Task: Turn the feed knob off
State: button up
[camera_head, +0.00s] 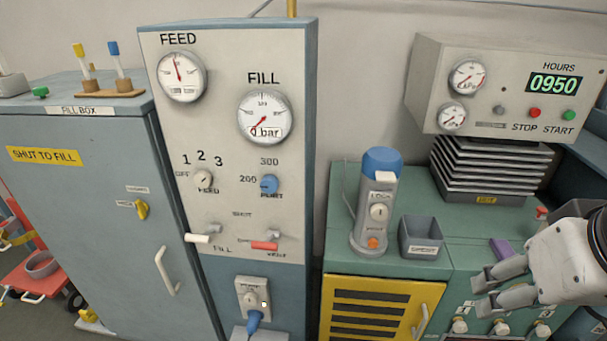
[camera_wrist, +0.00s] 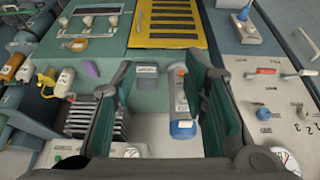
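The feed knob (camera_head: 203,180) is a small pale dial on the upright grey panel (camera_head: 228,100), above the word FEED. OFF stands at its left, and 1, 2 and 3 arc above it. Its pointer is too small to read surely. The FEED gauge (camera_head: 181,76) above has its needle near upright. My gripper (camera_head: 494,287) is at the lower right in the head view, over the green bench and far from the knob. In the wrist view my gripper (camera_wrist: 160,115) has its fingers wide apart with nothing gripped between them.
A blue PORT knob (camera_head: 269,184) sits right of the feed knob, with white (camera_head: 198,238) and red (camera_head: 265,245) levers below. A blue-topped cylinder (camera_head: 377,200) and a grey bin (camera_head: 424,237) stand on the bench between gripper and panel. Space before the panel looks clear.

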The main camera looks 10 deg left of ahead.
aim_at(203, 180)
jog(key=l+u, duration=0.2)
jog(key=u, duration=0.15)
jog(key=k+l+u, duration=0.1)
jog(key=u, duration=0.2)
